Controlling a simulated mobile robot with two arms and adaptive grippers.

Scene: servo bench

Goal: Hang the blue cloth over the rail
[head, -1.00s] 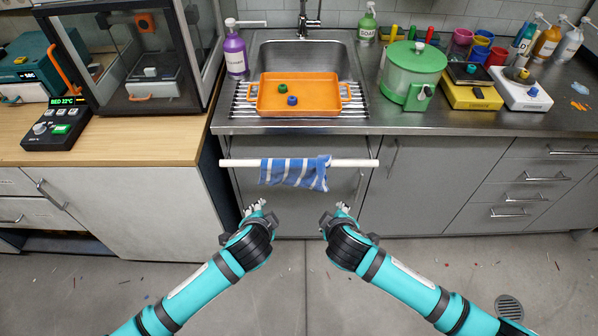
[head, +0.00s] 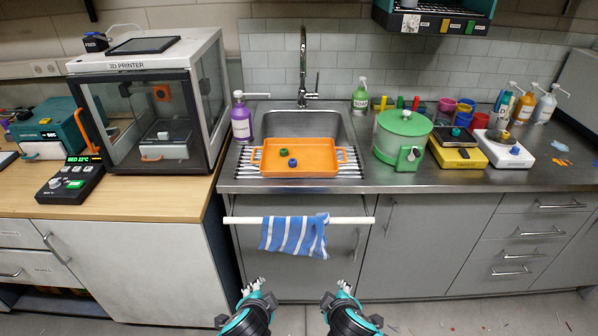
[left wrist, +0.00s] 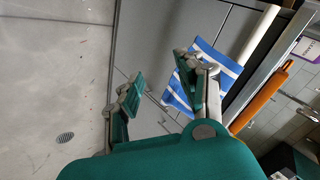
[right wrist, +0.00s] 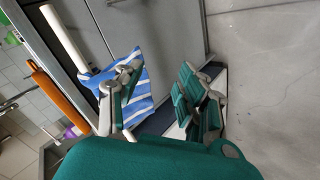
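The blue cloth (head: 293,236) with white stripes hangs over the white rail (head: 350,220) in front of the sink cabinet. Its right end reaches up over the top of the rail and its lower edge hangs unevenly. My left gripper (head: 252,287) is below and left of the cloth, apart from it, with its fingers spread and empty in the left wrist view (left wrist: 160,78). My right gripper (head: 344,287) is below and right of the cloth, also spread and empty in the right wrist view (right wrist: 155,88). How far the cloth reaches behind the rail is hidden.
Above the rail, an orange tray (head: 325,158) with a green and a blue piece sits on the sink rack. A purple bottle (head: 242,122) stands left of it and a green-lidded container (head: 402,140) right of it. Grey cabinet doors lie behind the rail.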

